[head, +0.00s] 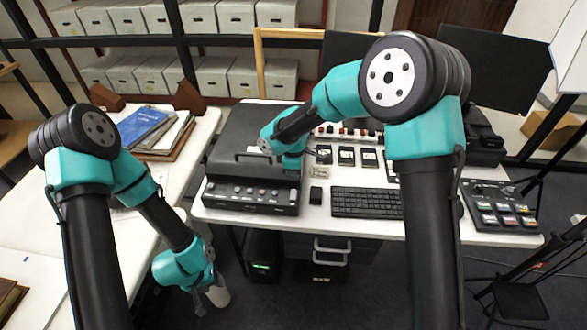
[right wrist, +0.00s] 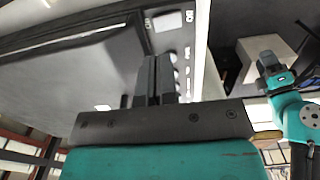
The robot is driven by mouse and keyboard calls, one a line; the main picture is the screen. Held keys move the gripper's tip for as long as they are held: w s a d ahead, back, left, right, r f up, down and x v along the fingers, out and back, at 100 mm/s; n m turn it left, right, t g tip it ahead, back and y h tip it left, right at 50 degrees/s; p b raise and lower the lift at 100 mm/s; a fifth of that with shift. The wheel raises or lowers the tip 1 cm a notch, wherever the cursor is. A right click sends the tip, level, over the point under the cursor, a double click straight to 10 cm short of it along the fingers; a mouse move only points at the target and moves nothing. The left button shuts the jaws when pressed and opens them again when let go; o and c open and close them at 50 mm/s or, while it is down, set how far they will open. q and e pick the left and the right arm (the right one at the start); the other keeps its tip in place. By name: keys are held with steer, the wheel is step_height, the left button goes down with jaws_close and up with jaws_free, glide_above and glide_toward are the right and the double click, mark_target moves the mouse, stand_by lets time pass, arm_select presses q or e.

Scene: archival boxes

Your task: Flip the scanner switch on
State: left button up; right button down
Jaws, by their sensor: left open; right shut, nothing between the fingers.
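The black scanner (head: 252,165) stands on the left part of the white desk, lid down. Its front panel (head: 249,197) carries a row of small knobs and buttons; which one is the switch is too small to tell. The panel controls also show in the right wrist view (right wrist: 187,55). My right gripper (right wrist: 155,78) is shut and empty, its fingers over the scanner near the panel; contact cannot be told. In the head view its fingers are mostly hidden by my wrist. My left gripper (head: 198,302) is open, low beside the desk, away from the scanner.
A button console (head: 500,207) stands at the desk's right end. Monitors (head: 490,70) stand behind. Books (head: 145,128) lie on the left table. A drawer unit (head: 330,250) is below.

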steer(key=shift+s+a+r, duration=0.1)
steer(key=shift+s+r, duration=0.2)
steer(key=shift+s, duration=0.3)
step_height(320, 180, up, 14)
steer(key=s, duration=0.2)
steer(key=shift+a, duration=0.2)
stand_by(0.3)
steer(key=shift+f, duration=0.2)
